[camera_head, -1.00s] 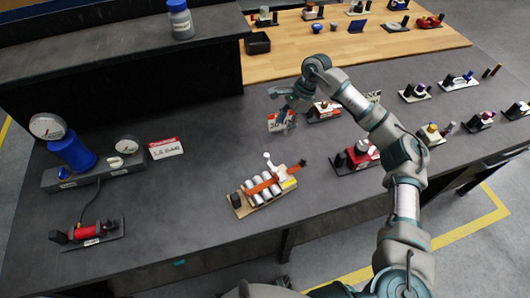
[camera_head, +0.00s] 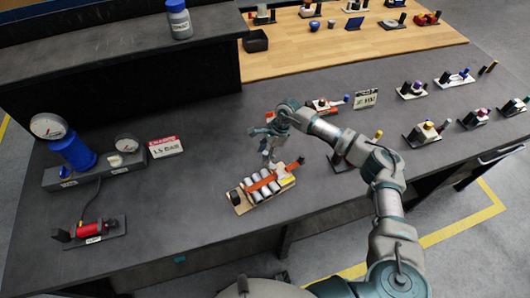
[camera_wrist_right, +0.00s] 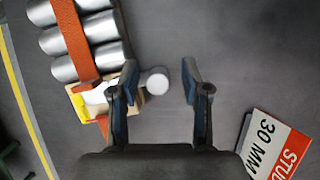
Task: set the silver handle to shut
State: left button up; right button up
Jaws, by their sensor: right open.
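The valve unit (camera_head: 262,187) has several silver cylinders under an orange strip on a light base, standing on the dark bench. In the right wrist view its cylinders (camera_wrist_right: 85,40) are at upper left. A pale silver handle with a round knob (camera_wrist_right: 157,80) reaches out from its end. My right gripper (camera_head: 268,160) is just above and behind the unit, pointing down. Its fingers (camera_wrist_right: 160,85) are open, and the knob appears between them, nearer the left finger; I cannot tell the height gap. The gripper hides the handle in the head view. My left gripper is not in view.
A red-and-white label card (camera_wrist_right: 280,145) lies right of the gripper in the wrist view. A gauge stand with a blue cylinder (camera_head: 72,152) and a red tool (camera_head: 92,230) are at left. Several small mounted devices stand at right. The bench between gauges and unit is clear.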

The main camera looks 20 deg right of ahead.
jog(key=shift+d, duration=0.1)
grip_shut()
jog(key=shift+d, duration=0.15)
jog(key=m, duration=0.1)
jog(key=d+m+t, duration=0.1)
jog(key=m, duration=0.2)
jog(key=d+m+t, duration=0.1)
jog(key=m, duration=0.1)
jog(key=shift+d+m+h, duration=0.3)
jog(key=m, duration=0.1)
jog(key=d+m+t, duration=0.1)
jog(key=m, duration=0.1)
jog(key=shift+s+d+t+h, duration=0.15)
jog(key=shift+s+t+h, duration=0.15)
jog(key=shift+s+d+m+h, duration=0.15)
jog(key=shift+d+m+h, duration=0.1)
jog(key=shift+m, duration=0.45)
jog(key=shift+s+d+m+h, duration=0.15)
jog(key=shift+d+m, duration=0.05)
jog(key=shift+m, duration=0.5)
